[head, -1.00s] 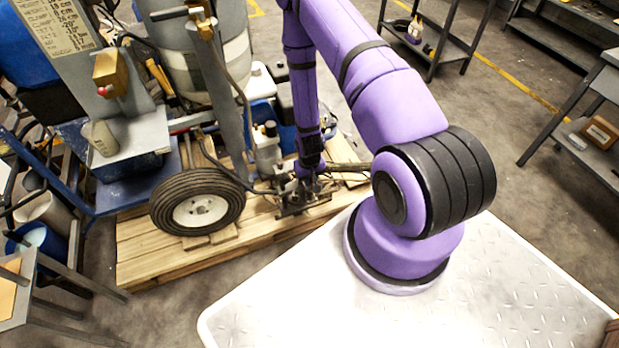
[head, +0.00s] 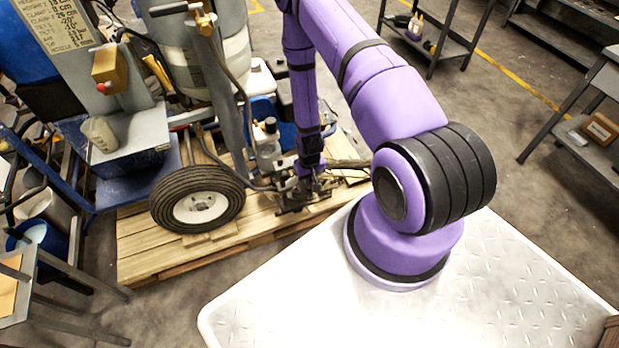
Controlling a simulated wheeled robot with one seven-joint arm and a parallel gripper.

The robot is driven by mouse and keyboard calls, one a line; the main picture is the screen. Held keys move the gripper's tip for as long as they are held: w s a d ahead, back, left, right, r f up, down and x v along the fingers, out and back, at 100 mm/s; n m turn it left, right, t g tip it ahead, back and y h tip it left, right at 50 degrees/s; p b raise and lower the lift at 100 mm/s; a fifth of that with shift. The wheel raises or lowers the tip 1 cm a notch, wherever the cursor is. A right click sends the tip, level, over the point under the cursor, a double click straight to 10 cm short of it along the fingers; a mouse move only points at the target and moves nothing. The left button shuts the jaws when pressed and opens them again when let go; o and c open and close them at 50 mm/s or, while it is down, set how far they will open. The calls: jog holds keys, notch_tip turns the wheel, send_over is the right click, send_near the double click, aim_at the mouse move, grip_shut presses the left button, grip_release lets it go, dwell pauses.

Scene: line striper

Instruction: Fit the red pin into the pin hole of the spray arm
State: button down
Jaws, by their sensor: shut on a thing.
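My gripper (head: 307,190) is low at the end of my purple arm, over the right part of the wooden pallet, among the dark metal parts beside the line striper (head: 262,150). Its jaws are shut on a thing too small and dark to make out. The dark parts around the fingers (head: 290,206) may belong to the spray arm; its pin hole cannot be seen. The red pin cannot be made out at the gripper. A small red spot (head: 101,87) shows on a brass-coloured block at the left; I cannot tell what it is.
The striper's black-tyred wheel (head: 197,199) stands on the wooden pallet (head: 150,255), left of my gripper. A hose (head: 243,85) hangs down the striper's frame. A grey shelf cart (head: 430,40) stands behind at the right. The concrete floor between is clear.

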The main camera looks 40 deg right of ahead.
jog(key=shift+f, duration=0.6)
jog(key=c, duration=0.7)
grip_release()
jog(key=shift+r, duration=0.1)
jog(key=shift+r, duration=3.4)
